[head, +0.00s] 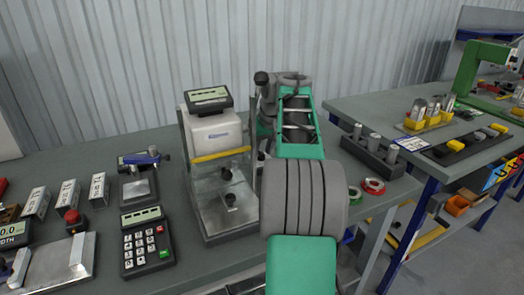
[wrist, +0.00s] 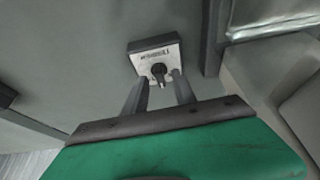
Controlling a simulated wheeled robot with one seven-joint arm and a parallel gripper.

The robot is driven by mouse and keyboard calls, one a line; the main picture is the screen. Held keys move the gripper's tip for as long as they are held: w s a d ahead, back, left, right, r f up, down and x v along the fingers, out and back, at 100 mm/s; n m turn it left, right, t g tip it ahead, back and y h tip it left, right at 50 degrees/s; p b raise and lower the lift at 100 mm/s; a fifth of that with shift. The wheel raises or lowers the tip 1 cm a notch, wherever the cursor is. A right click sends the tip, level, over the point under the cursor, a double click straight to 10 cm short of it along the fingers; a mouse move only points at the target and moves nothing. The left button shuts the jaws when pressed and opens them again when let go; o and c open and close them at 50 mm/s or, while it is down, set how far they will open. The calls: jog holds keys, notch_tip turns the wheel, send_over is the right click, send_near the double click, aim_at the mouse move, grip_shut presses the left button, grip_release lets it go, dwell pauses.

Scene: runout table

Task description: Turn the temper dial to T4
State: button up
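The temper dial (wrist: 158,72) is a small black knob on a pale label plate (wrist: 146,62) with a dark frame. The plate is fixed to a grey surface in the wrist view. Its printed marks are too small to read, so the setting cannot be told. My gripper (wrist: 160,77) is open, its two dark fingers apart on either side of the knob's lower part. I see a gap beside the knob and cannot tell whether either finger touches it. In the head view my green and grey arm hides the dial and the gripper.
A white and grey machine with a display (head: 215,130) stands left of my arm. A keypad (head: 146,243) and a red button (head: 72,217) are further left. A dark block with metal cylinders (head: 371,150) and a red ring (head: 373,186) lie to the right.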

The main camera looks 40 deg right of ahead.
grip_shut()
dwell(0.4)
jog(key=shift+r+p, duration=0.2)
jog(key=shift+p, duration=0.35)
jog(key=shift+r+n+y+p, duration=0.15)
jog(key=shift+n+y+p, duration=0.15)
jog(key=shift+n+p, duration=0.5)
jog(key=n+p, duration=0.2)
jog(key=p, duration=0.2)
jog(key=shift+d+r+y, duration=0.1)
jog(key=shift+y, duration=0.3)
jog(key=n+y+p, duration=0.1)
jog(key=n+p, duration=0.2)
jog(key=p, duration=0.2)
jog(key=shift+n+p, duration=0.3)
jog(key=shift+d+f+n+y+p, duration=0.1)
jog(key=shift+f+n+y+p, duration=0.25)
jog(key=shift+n+p, duration=0.5)
